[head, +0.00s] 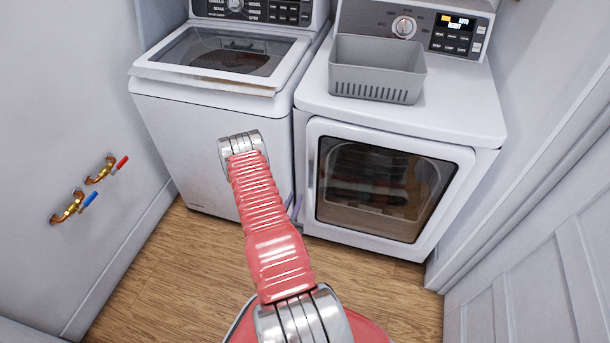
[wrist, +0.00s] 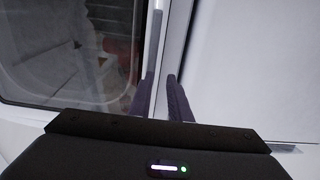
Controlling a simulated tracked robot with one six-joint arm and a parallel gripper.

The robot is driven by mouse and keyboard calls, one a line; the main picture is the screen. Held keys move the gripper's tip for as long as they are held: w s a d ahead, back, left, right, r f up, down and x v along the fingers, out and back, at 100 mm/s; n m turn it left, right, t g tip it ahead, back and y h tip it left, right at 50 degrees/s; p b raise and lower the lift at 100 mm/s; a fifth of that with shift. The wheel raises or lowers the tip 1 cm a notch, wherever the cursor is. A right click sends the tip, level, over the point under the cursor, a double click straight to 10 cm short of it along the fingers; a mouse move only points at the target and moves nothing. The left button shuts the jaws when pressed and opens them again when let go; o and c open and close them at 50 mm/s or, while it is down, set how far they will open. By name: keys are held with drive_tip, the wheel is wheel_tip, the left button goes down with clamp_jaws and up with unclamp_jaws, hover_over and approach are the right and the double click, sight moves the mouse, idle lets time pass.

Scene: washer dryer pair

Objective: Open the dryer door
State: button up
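The white dryer (head: 400,110) stands on the right in the head view. Its door (head: 375,185) has a dark window in a white frame and looks shut. My gripper (head: 294,207) is low at the left edge of this door, partly hidden behind my red arm. In the wrist view the door's dark window (wrist: 65,50) fills the left. There my gripper's two dark fingers (wrist: 163,95) stand apart, with a pale vertical edge between and beyond them. I cannot tell whether they touch the door.
The white washer (head: 215,80) stands close on the left, its lid down. A grey basket (head: 376,70) sits on the dryer top. Valves with red and blue handles (head: 90,185) stick out of the left wall. A panelled white door (head: 540,270) is at the right. Wood floor (head: 375,285) in front is clear.

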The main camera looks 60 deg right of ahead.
sight(307, 172)
drive_tip(key=shift+s, duration=0.15)
drive_tip(key=d, duration=0.4)
drive_tip(key=w+d, duration=0.1)
drive_tip(key=d, duration=0.4)
drive_tip(key=w+d, duration=0.1)
drive_tip(key=d, duration=0.3)
drive_tip(key=shift+w+d, duration=0.1)
drive_tip(key=shift+d, duration=0.25)
drive_tip(key=shift+c, duration=0.5)
clamp_jaws()
